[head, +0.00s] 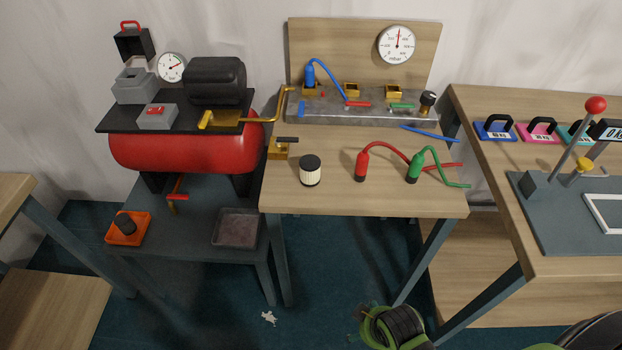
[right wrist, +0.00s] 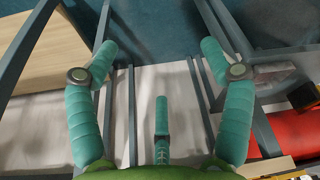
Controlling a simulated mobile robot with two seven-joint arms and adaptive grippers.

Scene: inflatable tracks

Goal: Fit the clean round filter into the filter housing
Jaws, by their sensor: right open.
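The clean round filter (head: 310,173), a cream cylinder with a black top, stands upright on the middle table's front left part. A grey box (head: 134,85) on the black shelf at the upper left has its dark lid raised, with a red handle on top; it looks like the filter housing. Its inside is too small to make out. My right gripper (right wrist: 158,52) has its teal fingers spread and empty in the right wrist view, with no filter between them. I cannot clearly pick out its fingers in the head view. My left gripper is not in view.
A red tank (head: 185,150) lies below the black shelf. An orange tray (head: 127,228) holds a dark round piece, beside an empty grey tray (head: 236,228). A brass block (head: 280,149), a red hose (head: 361,168) and a green hose (head: 414,166) flank the filter.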

